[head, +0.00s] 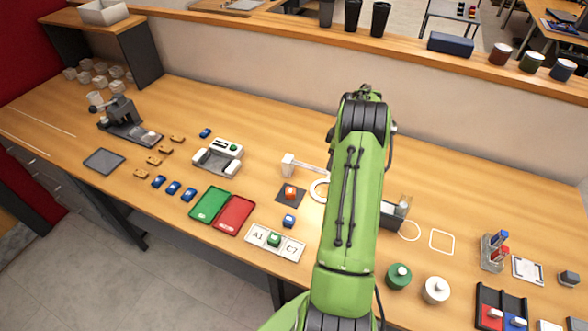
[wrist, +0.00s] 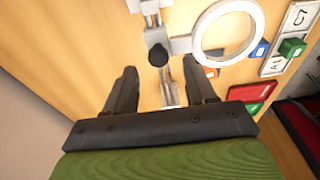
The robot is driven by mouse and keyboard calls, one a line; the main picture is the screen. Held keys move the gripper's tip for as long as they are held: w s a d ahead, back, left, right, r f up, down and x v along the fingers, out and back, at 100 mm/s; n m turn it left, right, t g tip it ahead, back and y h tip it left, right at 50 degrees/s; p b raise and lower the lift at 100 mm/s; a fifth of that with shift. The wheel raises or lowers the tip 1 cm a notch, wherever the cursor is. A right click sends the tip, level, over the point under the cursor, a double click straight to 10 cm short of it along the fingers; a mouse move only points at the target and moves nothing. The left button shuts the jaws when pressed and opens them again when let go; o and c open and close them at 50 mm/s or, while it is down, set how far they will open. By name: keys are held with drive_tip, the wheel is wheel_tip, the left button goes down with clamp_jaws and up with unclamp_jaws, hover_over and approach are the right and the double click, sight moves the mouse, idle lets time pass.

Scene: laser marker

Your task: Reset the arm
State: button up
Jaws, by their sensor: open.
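My green arm rises through the middle of the head view and hides my gripper there. In the wrist view my gripper (wrist: 160,76) has its two dark fingers spread apart, with no object held between them. A grey-white jointed stand with a black knob (wrist: 158,55) shows ahead of and between the fingers; I cannot tell the distance. Its white ring (wrist: 228,33) is to the right of the fingers. In the head view the white stand (head: 289,165) and part of the ring (head: 319,190) show left of my arm.
An orange block (head: 290,192) sits on a dark pad, with a blue block (head: 289,221) nearby. Green (head: 209,204) and red (head: 234,215) trays lie at the front. A green block sits on a labelled white strip (head: 292,249). Jars and a holder (head: 492,254) stand right of my arm.

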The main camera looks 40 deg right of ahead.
wheel_tip(320, 180, up, 3)
drive_tip(key=shift+r+p, duration=0.1)
drive_tip(key=shift+p, duration=0.55)
